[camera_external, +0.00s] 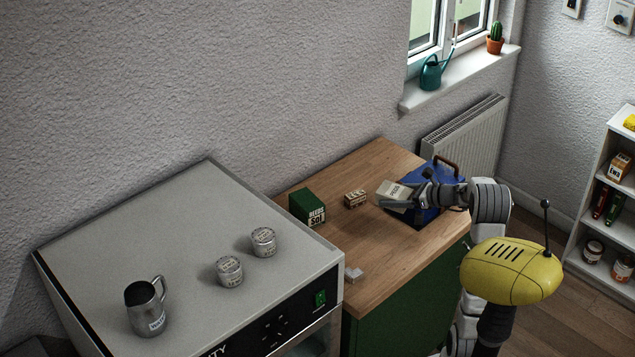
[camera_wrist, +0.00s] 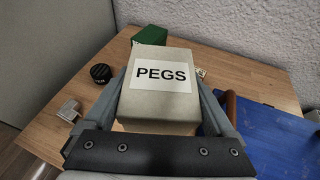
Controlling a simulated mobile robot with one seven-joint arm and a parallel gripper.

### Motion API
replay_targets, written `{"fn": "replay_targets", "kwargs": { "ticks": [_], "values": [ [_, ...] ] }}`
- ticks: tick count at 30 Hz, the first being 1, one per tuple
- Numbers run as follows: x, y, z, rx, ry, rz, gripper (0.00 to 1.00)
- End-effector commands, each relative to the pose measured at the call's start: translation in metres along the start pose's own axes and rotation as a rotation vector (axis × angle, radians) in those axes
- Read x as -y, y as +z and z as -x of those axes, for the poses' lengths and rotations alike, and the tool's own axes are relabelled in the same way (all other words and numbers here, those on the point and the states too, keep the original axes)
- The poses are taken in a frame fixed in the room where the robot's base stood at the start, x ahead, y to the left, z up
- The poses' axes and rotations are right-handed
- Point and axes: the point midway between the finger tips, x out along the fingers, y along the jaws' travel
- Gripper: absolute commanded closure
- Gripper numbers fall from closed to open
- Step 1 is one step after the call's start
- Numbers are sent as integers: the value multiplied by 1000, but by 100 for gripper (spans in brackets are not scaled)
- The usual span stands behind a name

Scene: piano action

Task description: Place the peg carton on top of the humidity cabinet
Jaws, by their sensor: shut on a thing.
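The peg carton (camera_wrist: 162,109) is a pale grey-beige box with a white label reading PEGS. My gripper (camera_wrist: 163,112) is shut on it, one finger along each side. In the external view the carton (camera_external: 391,195) is held over the right part of the wooden counter, by the blue case, and my gripper (camera_external: 405,196) reaches it from the right. How high it is above the counter I cannot tell exactly. The humidity cabinet (camera_external: 190,230) is the large grey box at the left, with a flat top and a dark front panel.
On the cabinet top stand a metal jug (camera_external: 147,308) and two small tins (camera_external: 230,271); its back and middle left are clear. On the counter (camera_external: 375,155) are a green box (camera_external: 306,206), a small box (camera_external: 355,198), a light grey block (camera_external: 353,274) and the blue case (camera_external: 408,218).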

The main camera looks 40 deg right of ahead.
Motion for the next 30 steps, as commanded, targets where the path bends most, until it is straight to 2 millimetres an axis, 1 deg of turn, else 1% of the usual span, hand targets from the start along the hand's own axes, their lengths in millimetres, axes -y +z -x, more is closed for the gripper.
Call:
{"fn": "replay_targets", "kwargs": {
  "ticks": [1, 3, 5, 6, 8, 9, 11, 12, 14, 15, 17, 18, 20, 21, 24, 27, 30],
  "values": [
    [-12, 31, -7, 4, 49, 23, 73],
    [-28, 58, -20, 9, 112, 48, 73],
    [-43, 79, -30, 10, 165, 69, 73],
    [-53, 93, -37, 12, 200, 83, 73],
    [-69, 114, -46, 13, 254, 103, 73],
    [-80, 128, -52, 14, 289, 118, 73],
    [-98, 148, -60, 14, 341, 139, 73],
    [-110, 161, -65, 15, 377, 153, 73],
    [-129, 180, -72, 13, 430, 173, 73],
    [-142, 194, -76, 14, 464, 188, 73],
    [-162, 212, -81, 12, 517, 208, 73],
    [-176, 224, -84, 10, 551, 222, 73],
    [-196, 241, -88, 7, 601, 241, 73],
    [-209, 252, -90, 6, 632, 255, 73],
    [-238, 273, -95, 0, 701, 282, 73],
    [-260, 289, -97, -4, 752, 303, 73],
    [-275, 298, -98, -9, 786, 319, 73]
  ]
}}
